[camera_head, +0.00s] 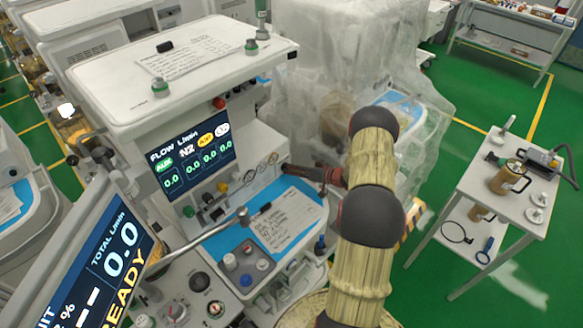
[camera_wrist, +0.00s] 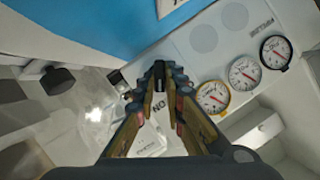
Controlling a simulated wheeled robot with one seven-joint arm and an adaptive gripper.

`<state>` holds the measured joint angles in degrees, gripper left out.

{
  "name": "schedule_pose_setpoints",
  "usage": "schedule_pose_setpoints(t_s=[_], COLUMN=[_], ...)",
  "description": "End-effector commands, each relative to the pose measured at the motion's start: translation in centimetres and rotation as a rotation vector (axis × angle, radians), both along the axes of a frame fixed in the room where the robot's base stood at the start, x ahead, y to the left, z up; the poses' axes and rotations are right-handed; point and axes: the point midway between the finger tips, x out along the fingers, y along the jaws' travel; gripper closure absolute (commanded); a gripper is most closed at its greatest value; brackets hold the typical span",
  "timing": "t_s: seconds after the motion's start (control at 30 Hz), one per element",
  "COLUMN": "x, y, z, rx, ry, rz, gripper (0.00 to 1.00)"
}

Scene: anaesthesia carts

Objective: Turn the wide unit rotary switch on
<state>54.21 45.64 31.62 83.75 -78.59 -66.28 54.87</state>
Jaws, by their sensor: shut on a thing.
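The rotary switch (camera_wrist: 159,69) shows in the wrist view as a small black knob on the pale front panel. My gripper (camera_wrist: 160,82) is shut on it, one finger on each side. In the head view my gripper (camera_head: 287,168) reaches the right end of the wide unit's (camera_head: 172,90) front panel, beside the gauges. The switch is hidden there, and its exact angle is hard to tell.
Round gauges (camera_wrist: 243,73) sit close to the fingers' right in the wrist view. A blue work surface (camera_head: 308,199) with a paper lies below the panel. A lit flow screen (camera_head: 195,152) is to the left. Plastic-covered equipment (camera_head: 310,60) stands behind; a small white table (camera_head: 517,215) is right.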

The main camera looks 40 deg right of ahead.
Motion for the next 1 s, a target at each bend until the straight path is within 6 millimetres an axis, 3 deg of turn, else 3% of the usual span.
schedule_pose_setpoints(t_s=[0.63, 0.67, 1.0], x=[0.41, 0.42, 0.33], y=[-0.22, -0.21, -0.15], z=[0.38, 0.38, 0.30], rx=[0.045, 0.045, 0.045], ry=[-0.003, -0.004, -0.002], rz=[-0.001, 0.000, 0.001], gripper=[1.00, 0.88, 0.71])
